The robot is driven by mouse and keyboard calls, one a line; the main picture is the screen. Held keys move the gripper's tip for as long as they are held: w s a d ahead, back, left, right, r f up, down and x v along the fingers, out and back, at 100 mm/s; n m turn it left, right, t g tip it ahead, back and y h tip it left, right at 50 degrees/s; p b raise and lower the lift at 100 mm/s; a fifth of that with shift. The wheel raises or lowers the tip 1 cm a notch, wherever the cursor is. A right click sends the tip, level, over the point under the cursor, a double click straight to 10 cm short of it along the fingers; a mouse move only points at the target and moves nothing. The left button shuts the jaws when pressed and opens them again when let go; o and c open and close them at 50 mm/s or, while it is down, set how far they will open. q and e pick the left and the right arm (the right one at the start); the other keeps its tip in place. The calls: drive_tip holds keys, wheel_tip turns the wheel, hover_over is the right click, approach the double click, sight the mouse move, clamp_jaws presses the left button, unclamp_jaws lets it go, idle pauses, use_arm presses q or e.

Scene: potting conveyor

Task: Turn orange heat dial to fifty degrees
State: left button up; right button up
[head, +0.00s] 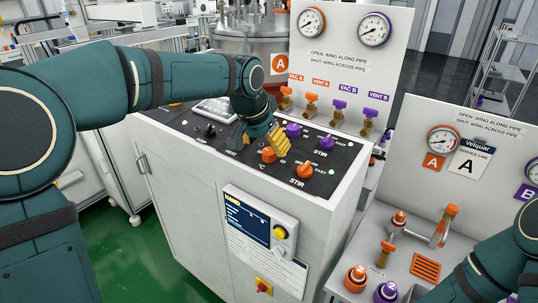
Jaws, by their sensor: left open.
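The orange heat dial (268,155), marked °C, sits near the front edge of the black control panel on the white cabinet. My left gripper (260,147) is open above the panel, pointing down, right at the dial. Its yellow-padded finger is just right of and behind the dial, and a darker finger shows to the left. I cannot tell whether either finger touches the dial. The dial's scale and setting are too small to read. My right arm enters at the lower right; its gripper is out of view.
A second orange dial (305,171), marked STIR, stands close to the right. Two purple dials, one (293,130) behind the gripper and one (327,142) farther right, share the panel. A black knob (210,130) is left. Several valves stand behind, below a gauge board (345,60).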

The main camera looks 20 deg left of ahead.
sight(269, 151)
use_arm(q)
drive_tip(key=shift+x, duration=1.6)
clamp_jaws()
